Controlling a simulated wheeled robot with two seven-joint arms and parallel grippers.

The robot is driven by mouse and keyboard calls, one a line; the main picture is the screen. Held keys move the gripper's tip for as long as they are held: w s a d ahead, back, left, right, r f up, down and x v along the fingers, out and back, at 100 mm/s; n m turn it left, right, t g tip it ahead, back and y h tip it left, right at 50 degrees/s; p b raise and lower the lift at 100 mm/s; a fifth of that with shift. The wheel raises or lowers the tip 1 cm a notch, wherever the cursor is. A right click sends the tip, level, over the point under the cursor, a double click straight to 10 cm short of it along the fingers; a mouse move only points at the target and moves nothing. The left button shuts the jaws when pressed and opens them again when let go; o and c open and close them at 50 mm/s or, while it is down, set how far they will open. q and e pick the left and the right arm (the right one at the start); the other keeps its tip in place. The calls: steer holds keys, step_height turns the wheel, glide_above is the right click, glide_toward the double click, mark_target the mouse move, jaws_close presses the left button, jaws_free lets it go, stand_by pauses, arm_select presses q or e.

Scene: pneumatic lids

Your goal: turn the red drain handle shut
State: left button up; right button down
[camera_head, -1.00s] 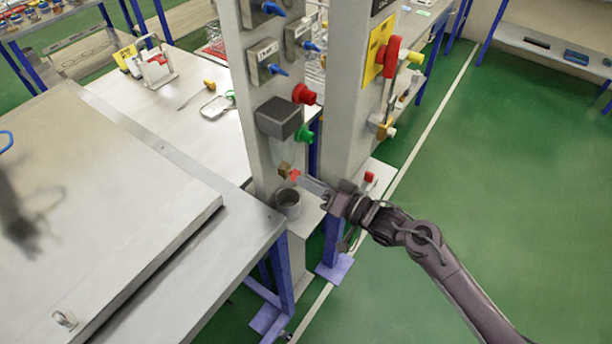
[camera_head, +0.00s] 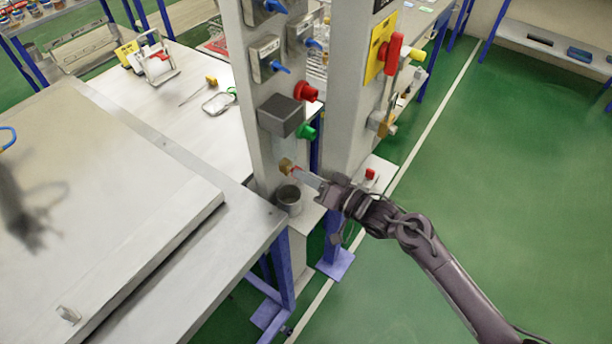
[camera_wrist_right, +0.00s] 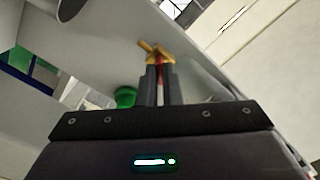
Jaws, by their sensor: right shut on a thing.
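The brass drain valve (camera_head: 286,166) sits low on the grey post, above a small grey cup (camera_head: 289,203). My right gripper (camera_head: 301,174) reaches it from the right and is shut on the red drain handle (camera_head: 295,170), of which only a little shows. In the right wrist view the fingers (camera_wrist_right: 160,80) enclose the red handle (camera_wrist_right: 160,64), in front of the brass valve body (camera_wrist_right: 155,50). A dark, blurred shape at the left, which seems to be my left gripper (camera_head: 28,230), is over the grey bench; its jaws are unclear.
Above the valve are a green knob (camera_head: 307,132), a red knob (camera_head: 306,92) and a dark grey box (camera_head: 281,115). A second post with a large red handle (camera_head: 394,52) stands close on the right. The green floor (camera_head: 500,200) is free.

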steer(key=shift+n, duration=0.3)
steer(key=shift+f+n+b, duration=0.1)
steer(key=shift+n+b, duration=5.05)
steer(key=shift+n, duration=3.55)
steer(key=c, duration=1.6)
jaws_free()
